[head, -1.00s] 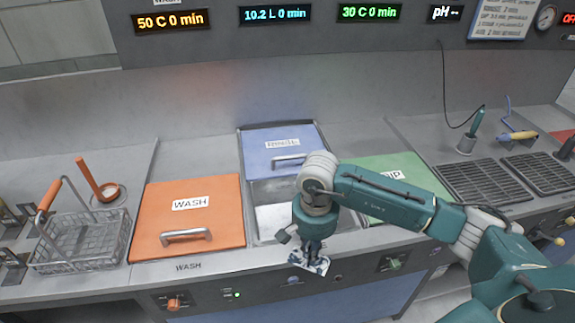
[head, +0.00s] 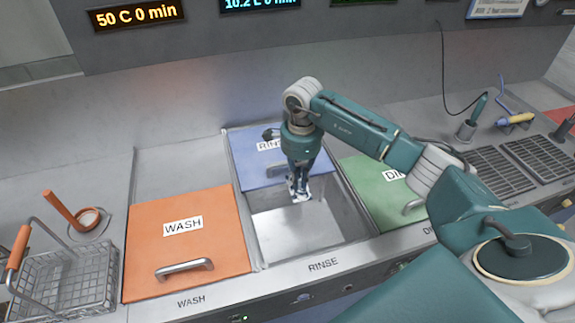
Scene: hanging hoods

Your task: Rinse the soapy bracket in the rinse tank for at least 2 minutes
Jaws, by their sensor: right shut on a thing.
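My right gripper (head: 298,178) is shut on the soapy bracket (head: 300,190), a small part with white and dark patches. It points down over the back part of the open rinse tank (head: 297,232). I cannot tell whether the bracket is inside the tank or just above it. The tank's metal inside shows in front of the gripper. The blue rinse lid (head: 248,172) is slid back behind the opening, partly hidden by my arm. The rinse display (head: 262,3) reads 10.2 L 0 min. My left gripper is not in view.
The orange wash lid (head: 183,247) is shut to the left. The green lid (head: 372,180) lies right, partly behind my arm. A wire basket (head: 65,278) stands far left. Black drain grates (head: 508,165) and a probe (head: 474,118) are at the right.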

